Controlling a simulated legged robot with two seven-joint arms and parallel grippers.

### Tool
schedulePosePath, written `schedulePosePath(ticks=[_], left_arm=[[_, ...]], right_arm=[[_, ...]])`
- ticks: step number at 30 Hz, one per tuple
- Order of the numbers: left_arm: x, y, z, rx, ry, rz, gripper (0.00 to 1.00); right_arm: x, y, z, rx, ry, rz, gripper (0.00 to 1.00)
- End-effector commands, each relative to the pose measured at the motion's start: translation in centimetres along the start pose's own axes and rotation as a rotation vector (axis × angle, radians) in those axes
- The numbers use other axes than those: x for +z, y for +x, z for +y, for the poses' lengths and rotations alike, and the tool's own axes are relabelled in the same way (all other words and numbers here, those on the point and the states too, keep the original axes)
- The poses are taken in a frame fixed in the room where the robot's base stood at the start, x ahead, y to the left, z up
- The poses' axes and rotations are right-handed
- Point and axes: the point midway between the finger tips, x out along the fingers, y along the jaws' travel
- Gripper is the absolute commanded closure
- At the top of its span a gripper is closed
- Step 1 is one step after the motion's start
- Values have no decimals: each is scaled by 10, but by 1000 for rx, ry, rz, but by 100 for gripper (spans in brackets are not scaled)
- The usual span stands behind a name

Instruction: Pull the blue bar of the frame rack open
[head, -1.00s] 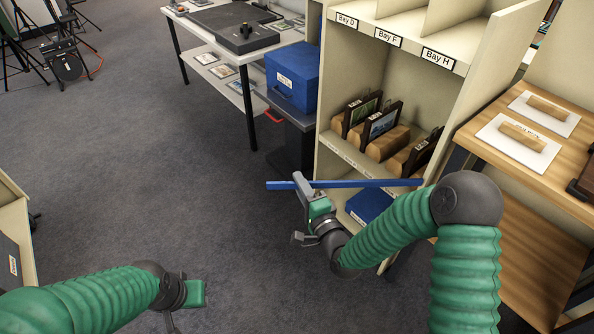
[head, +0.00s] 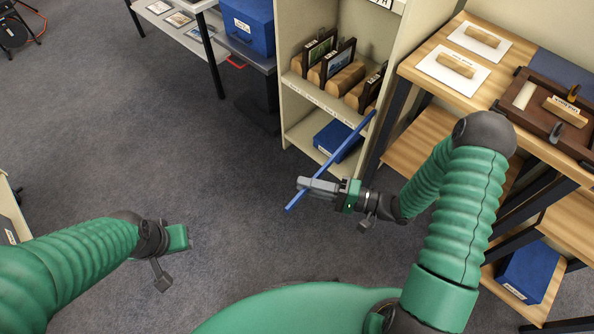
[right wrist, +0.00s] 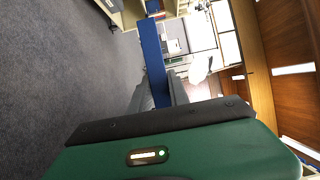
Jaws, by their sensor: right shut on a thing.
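The blue bar (head: 338,155) slants out from the right front post of the cream frame rack (head: 392,65), its free end over the carpet. The rack's shelf front stands clear of it on the left. My right gripper (head: 318,186) is shut on the bar near its free end. Framed pictures (head: 333,62) stand between wooden blocks on the rack's shelf. My left gripper (head: 178,240) hangs over the floor at lower left; its fingers do not show clearly.
A blue box (head: 337,141) lies on the rack's bottom shelf. A wooden bench (head: 450,72) with white cards and a brown tray (head: 548,112) stands at right. Another blue box (head: 248,25) is at the back. The carpet at left and middle is free.

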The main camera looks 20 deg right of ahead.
Motion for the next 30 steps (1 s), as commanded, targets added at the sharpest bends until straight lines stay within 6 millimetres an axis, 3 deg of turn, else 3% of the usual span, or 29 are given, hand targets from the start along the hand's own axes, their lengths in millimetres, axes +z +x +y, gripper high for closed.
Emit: schedulePosePath(ticks=[6, 16, 17, 21, 30], left_arm=[[-1, -3, 0, 0, 0, 0, 64], [-1, -3, 0, 0, 0, 0, 64], [-1, -3, 0, 0, 0, 0, 64], [-1, -3, 0, 0, 0, 0, 64], [-1, -4, 0, 0, 0, 0, 64]], right_arm=[[2, -10, 4, 9, 1, -24, 100], [2, -10, 4, 9, -2, -26, 100], [2, -10, 4, 9, -2, -26, 77], [2, -10, 3, 7, -2, -27, 59], [3, -10, 1, 2, -3, -28, 56]])
